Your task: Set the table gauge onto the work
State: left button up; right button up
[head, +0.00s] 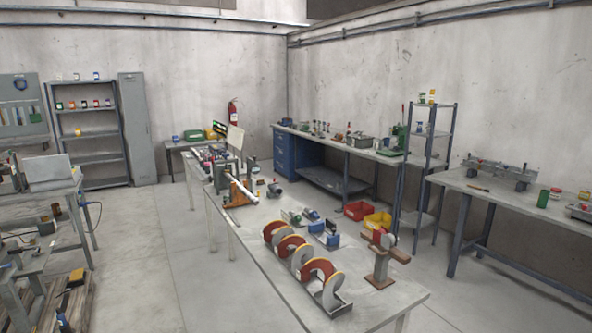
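The work appears to be an auger (322,282), with curved red and grey flights edged in yellow. It rests in a grey cradle near the front of the long central table (385,303). To its right, a brown stand (381,268) on a flat base carries a red and grey round head and a wooden bar. I cannot tell whether this stand is the table gauge. Small blue and grey tools (320,231) lie behind the auger. Neither of my grippers shows in the head view.
An orange and grey fixture (240,188) stands at the table's far end. Red (357,210) and yellow (377,221) bins sit beyond the table's right side. A workbench (460,185) stands at right, cluttered benches at left. The floor (150,235) left of the table is clear.

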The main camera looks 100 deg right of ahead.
aim_at(253, 168)
jog(key=z, duration=3.25)
jog(key=i+j+u, duration=0.4)
jog(key=i, duration=0.5)
jog(key=i+u, duration=0.4)
jog(key=i, duration=0.5)
jog(key=i+j+z, duration=0.1)
jog(key=i+z, duration=0.25)
jog(key=i+j+z, duration=0.35)
jog(key=i, duration=0.2)
jog(key=i+j+z, duration=0.35)
jog(key=i+l, duration=0.1)
